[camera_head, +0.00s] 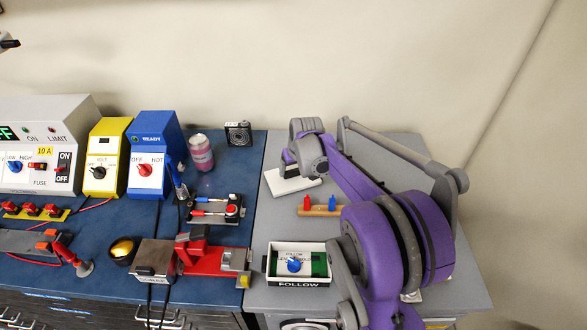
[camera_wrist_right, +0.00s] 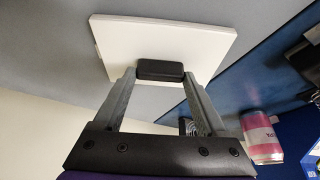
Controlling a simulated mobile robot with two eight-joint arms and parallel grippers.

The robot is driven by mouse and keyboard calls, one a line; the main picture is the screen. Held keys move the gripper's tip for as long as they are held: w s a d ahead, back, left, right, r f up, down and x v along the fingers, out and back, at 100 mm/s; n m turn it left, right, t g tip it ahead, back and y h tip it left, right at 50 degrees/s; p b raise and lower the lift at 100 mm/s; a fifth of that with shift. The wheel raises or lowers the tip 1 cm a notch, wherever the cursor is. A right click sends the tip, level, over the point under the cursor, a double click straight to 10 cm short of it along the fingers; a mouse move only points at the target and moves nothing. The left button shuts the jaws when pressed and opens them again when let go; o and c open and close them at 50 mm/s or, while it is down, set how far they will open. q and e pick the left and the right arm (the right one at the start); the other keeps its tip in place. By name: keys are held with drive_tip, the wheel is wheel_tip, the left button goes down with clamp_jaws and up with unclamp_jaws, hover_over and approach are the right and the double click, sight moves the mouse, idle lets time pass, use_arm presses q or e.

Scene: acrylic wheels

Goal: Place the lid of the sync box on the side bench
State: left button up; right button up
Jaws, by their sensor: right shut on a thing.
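The lid is a white square plate (camera_head: 293,182) with a black handle. It is over the back left part of the grey side bench (camera_head: 365,155), and I cannot tell if it touches the surface. My right gripper (camera_wrist_right: 160,75) is shut on the lid's black handle in the wrist view; in the head view its fingers are mostly hidden by my own wrist. The sync box (camera_head: 299,284), a white box marked FOLLOW, stands uncovered at the front of the side bench. A blue knob and green parts show inside it.
A wooden strip with red and blue pegs (camera_head: 320,210) lies between lid and box. The blue bench (camera_head: 225,180) to the left carries a pink can (camera_head: 200,155), a small black fan (camera_head: 238,134) and a red clamp device (camera_head: 210,260). My right arm covers the side bench's right part.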

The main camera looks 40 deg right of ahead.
drive_tip(key=o, duration=1.1)
drive_tip(key=shift+f, duration=0.2)
drive_tip(key=o, duration=0.4)
drive_tip(key=shift+r, duration=0.1)
drive_tip(key=shift+r, duration=0.1)
drive_tip(key=v, duration=1.2)
drive_tip(key=shift+r+p, duration=0.1)
drive_tip(key=shift+p, duration=0.25)
